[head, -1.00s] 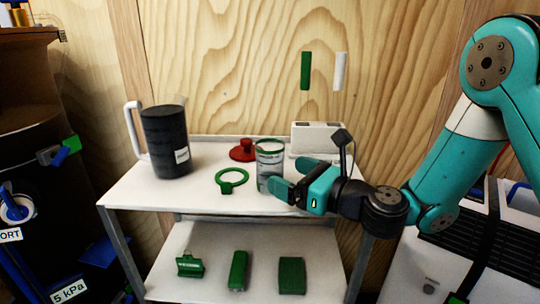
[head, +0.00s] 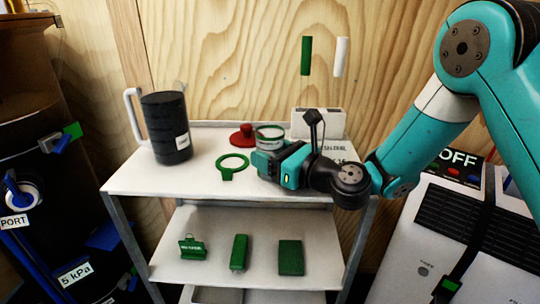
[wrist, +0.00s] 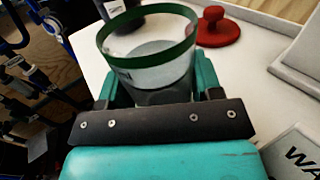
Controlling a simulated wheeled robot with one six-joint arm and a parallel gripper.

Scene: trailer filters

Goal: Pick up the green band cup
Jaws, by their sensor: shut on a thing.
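The green band cup (wrist: 150,65) is a clear cup with a green band around its rim, and it fills the middle of the wrist view. In the head view the cup (head: 270,133) shows only its upper part behind my gripper. My gripper (head: 268,160) is shut on the cup, with one teal finger on each side of it in the wrist view (wrist: 155,85). The cup looks upright. Its base is hidden, so I cannot tell whether it touches the shelf top.
A dark jug (head: 166,128) with a white handle stands at the left of the white cart top (head: 140,180). A green ring (head: 232,165), a red knobbed piece (head: 243,136) and a white box (head: 318,122) are near the cup. Several green items lie on the lower shelf (head: 215,265).

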